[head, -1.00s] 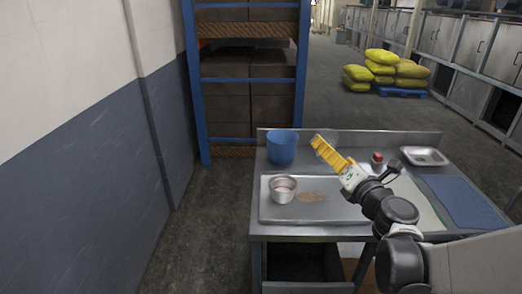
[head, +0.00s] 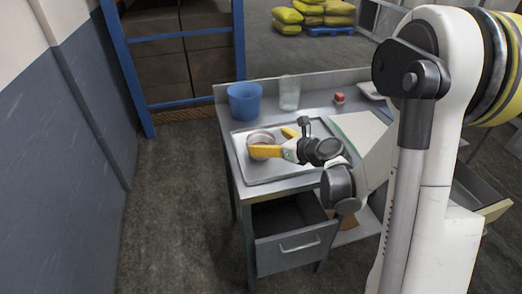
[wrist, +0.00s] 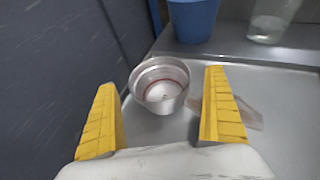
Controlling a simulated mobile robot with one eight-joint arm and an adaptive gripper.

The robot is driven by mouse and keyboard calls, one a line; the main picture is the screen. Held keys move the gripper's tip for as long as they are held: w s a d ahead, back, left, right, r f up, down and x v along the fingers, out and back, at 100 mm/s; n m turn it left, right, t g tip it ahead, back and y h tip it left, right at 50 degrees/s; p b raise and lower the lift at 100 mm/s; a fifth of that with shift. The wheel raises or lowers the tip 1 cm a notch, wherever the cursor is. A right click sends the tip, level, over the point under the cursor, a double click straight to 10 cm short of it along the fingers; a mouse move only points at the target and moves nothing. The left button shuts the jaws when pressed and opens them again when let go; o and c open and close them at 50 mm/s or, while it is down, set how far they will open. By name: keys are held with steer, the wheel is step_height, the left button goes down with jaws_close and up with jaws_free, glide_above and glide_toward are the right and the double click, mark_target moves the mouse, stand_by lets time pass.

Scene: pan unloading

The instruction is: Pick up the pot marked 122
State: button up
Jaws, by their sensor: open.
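A small round metal pot (head: 262,135) stands upright on the metal tray (head: 240,174), near its left back part. In the wrist view the pot (wrist: 160,98) has a reddish ring inside, and no number can be read on it. My gripper (head: 268,142) is open, with its yellow fingers low over the tray at the pot. In the wrist view the fingers (wrist: 160,80) spread to the left and right of the pot, which appears between and just beyond them. I cannot tell whether either finger touches it. One finger partly hides the pot in the head view.
A blue bucket (head: 244,102) and a clear container (head: 289,93) stand behind the tray. A small red item (head: 339,98) is further right. A brownish patch (wrist: 238,110) lies on the tray beside the right finger. An open drawer (head: 295,248) juts out below the table.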

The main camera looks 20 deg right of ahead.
mark_target(252, 137)
steer(key=b+x, duration=0.1)
steer(key=x, duration=0.3)
steer(key=shift+s+a+f, duration=0.1)
steer(key=shift+a+f, duration=0.05)
steer(key=shift+f, duration=0.05)
steer(key=shift+r, duration=0.1)
steer(key=c, duration=1.1)
steer(key=shift+o, duration=0.2)
